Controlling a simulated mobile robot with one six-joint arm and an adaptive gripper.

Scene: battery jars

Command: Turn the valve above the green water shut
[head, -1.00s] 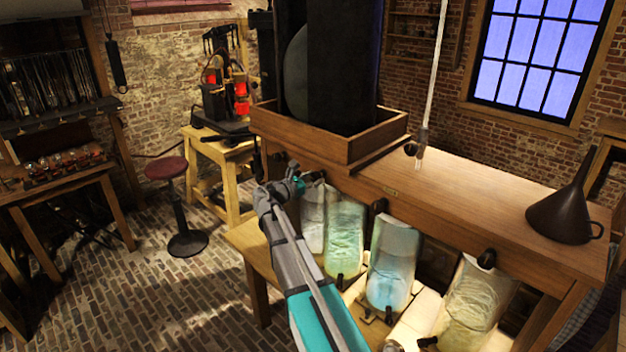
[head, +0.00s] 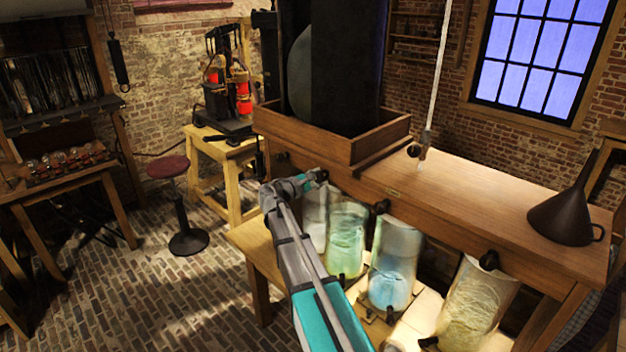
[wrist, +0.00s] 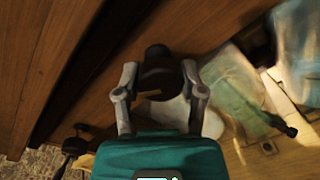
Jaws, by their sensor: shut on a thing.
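My gripper (head: 321,176) is at the front of the wooden bench, at the left end of the row of glass jars. In the wrist view its two fingers (wrist: 159,76) are closed around a dark round valve (wrist: 157,58). A whitish jar (head: 313,228) lies below that valve. The jar of green water (head: 346,245) stands just right of it and also shows in the wrist view (wrist: 232,82). Another dark valve (head: 381,206) sticks out of the bench front, up and right of the green jar. I cannot tell the held valve's turn angle.
A jar of blue water (head: 392,275) and a yellowish jar (head: 472,308) stand farther right, with a valve (head: 489,260) above the yellowish one. A dark funnel (head: 562,215) stands on the bench top (head: 470,180). A stool (head: 178,205) stands on the floor at left.

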